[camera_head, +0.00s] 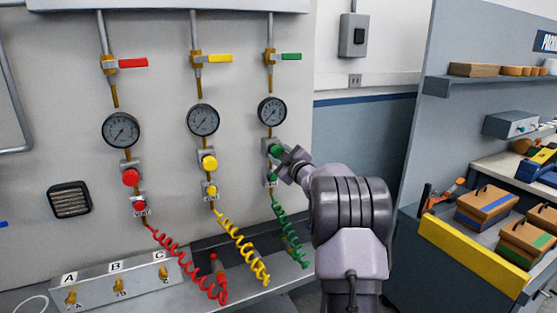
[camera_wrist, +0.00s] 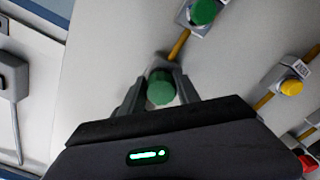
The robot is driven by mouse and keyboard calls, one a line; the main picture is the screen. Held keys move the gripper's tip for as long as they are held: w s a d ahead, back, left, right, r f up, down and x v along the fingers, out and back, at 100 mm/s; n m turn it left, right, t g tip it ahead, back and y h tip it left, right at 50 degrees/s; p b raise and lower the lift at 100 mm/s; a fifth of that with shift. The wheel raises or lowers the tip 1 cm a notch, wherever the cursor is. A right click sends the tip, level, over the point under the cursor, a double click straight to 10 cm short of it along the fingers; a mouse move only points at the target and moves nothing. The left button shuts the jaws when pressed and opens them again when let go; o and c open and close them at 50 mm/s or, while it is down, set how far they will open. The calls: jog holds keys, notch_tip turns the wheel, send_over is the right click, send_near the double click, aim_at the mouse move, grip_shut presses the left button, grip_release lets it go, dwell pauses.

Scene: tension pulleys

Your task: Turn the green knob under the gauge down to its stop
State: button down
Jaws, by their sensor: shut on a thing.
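The green knob (camera_head: 276,150) sits on a grey block just under the right-hand gauge (camera_head: 272,111), on the wall panel. My gripper (camera_head: 281,155) reaches it from the lower right and partly covers it. In the wrist view, the green knob (camera_wrist: 160,89) sits between the two fingers of my gripper (camera_wrist: 161,86), which is shut on it. The gauge's needle is too small to read exactly. A second green knob (camera_head: 271,177) sits lower on the same line and also shows at the top of the wrist view (camera_wrist: 203,12).
Yellow (camera_head: 209,162) and red (camera_head: 131,177) knobs stand to the left under their own gauges. A green lever (camera_head: 291,57) is above the gauge. A bench with wooden boxes (camera_head: 485,202) stands at the right.

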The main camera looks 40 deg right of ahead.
jog(key=shift+n+b, duration=0.55)
jog(key=shift+n, duration=0.45)
jog(key=c, duration=0.9)
grip_release()
jog(key=p+v, duration=0.2)
jog(key=v, duration=1.5)
jog(key=shift+s+a+r, duration=0.1)
jog(key=shift+s, duration=0.1)
